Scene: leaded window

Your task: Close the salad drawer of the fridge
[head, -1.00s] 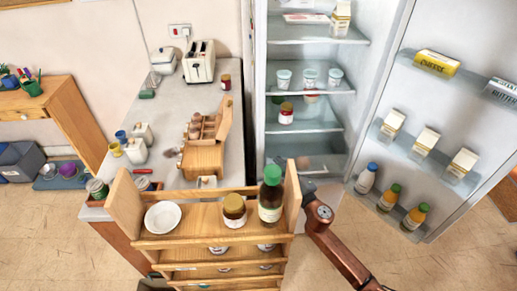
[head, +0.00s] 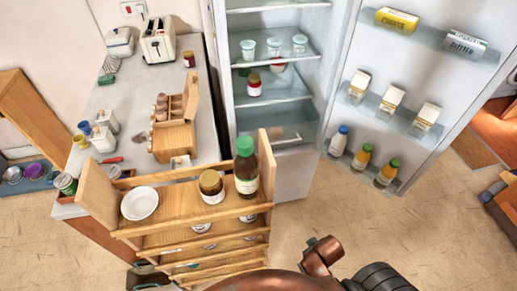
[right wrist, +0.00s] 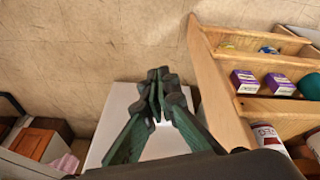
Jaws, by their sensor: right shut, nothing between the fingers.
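The fridge stands open in the head view. Its salad drawer (head: 275,132) is the translucent bin at the bottom of the compartment, below the glass shelves. Its front looks about level with the fridge's front edge, with no clear overhang. My right gripper (right wrist: 160,82) shows in the right wrist view, dark green fingers together and empty, over a white surface (right wrist: 118,108) that I cannot identify. In the head view my right arm is low at the bottom, away from the drawer; its fingers are not discernible there. My left gripper is not in view.
The open fridge door (head: 400,90) holds cartons and bottles on the right. A wooden rack (head: 180,203) with a bowl, a jar and a green-capped bottle (head: 246,170) stands in front, left of the fridge. Floor (head: 310,215) is clear between rack and door.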

